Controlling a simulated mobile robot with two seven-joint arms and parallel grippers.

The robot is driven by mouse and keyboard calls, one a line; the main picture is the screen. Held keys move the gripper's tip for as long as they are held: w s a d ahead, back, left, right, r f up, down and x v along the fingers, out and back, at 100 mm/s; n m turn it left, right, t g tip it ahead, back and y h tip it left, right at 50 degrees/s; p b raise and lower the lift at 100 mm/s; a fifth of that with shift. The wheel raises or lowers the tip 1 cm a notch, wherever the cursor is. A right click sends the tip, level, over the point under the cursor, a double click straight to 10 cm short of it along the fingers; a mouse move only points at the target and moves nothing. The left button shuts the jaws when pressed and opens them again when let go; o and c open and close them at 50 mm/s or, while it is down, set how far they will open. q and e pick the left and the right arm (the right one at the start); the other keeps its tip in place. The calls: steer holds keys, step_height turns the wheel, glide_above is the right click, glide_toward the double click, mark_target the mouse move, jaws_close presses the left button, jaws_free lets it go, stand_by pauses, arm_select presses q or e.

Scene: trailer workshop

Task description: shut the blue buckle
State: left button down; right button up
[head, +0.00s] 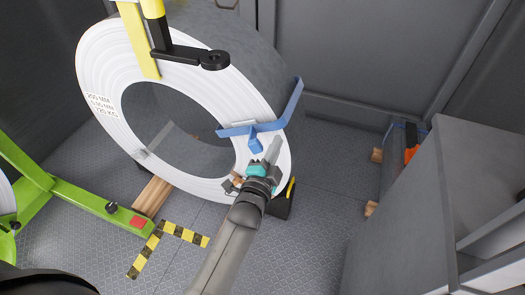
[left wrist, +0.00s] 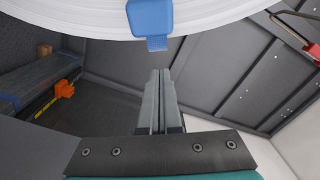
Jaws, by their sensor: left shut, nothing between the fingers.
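The blue buckle (head: 255,145) sits on the lower right face of a big white-faced coil (head: 205,165), on a blue strap (head: 291,102) that wraps over the coil's rim. In the left wrist view the buckle (left wrist: 151,18) is at the top middle, with a small tab below it. I cannot tell whether the buckle is open. My left gripper (head: 274,148) is shut and empty, just right of the buckle and apparently apart from it. Its closed fingers (left wrist: 159,92) point up toward the buckle in the left wrist view. My right gripper is not in view.
A yellow post with a black arm (head: 190,54) stands before the coil's top. A green frame (head: 95,203) is at left. Yellow-black tape (head: 163,240) marks the floor.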

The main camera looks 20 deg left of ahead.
mark_target(260, 151)
arm_select(q)
steer(key=shift+s+a+f+b, duration=0.25)
steer(key=shift+a+f, duration=0.2)
steer(key=shift+a, duration=0.4)
steer(key=shift+s+a+f+b, duration=0.1)
steer(key=shift+a+f+b, duration=0.3)
steer(key=shift+a, duration=0.45)
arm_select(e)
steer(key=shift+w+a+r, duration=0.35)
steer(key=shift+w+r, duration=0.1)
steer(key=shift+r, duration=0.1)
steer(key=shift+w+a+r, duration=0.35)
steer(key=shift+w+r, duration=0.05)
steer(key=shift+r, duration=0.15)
arm_select(q)
steer(key=shift+s+f+h, duration=0.1)
steer(key=shift+f+h, duration=0.05)
steer(key=shift+h, duration=0.15)
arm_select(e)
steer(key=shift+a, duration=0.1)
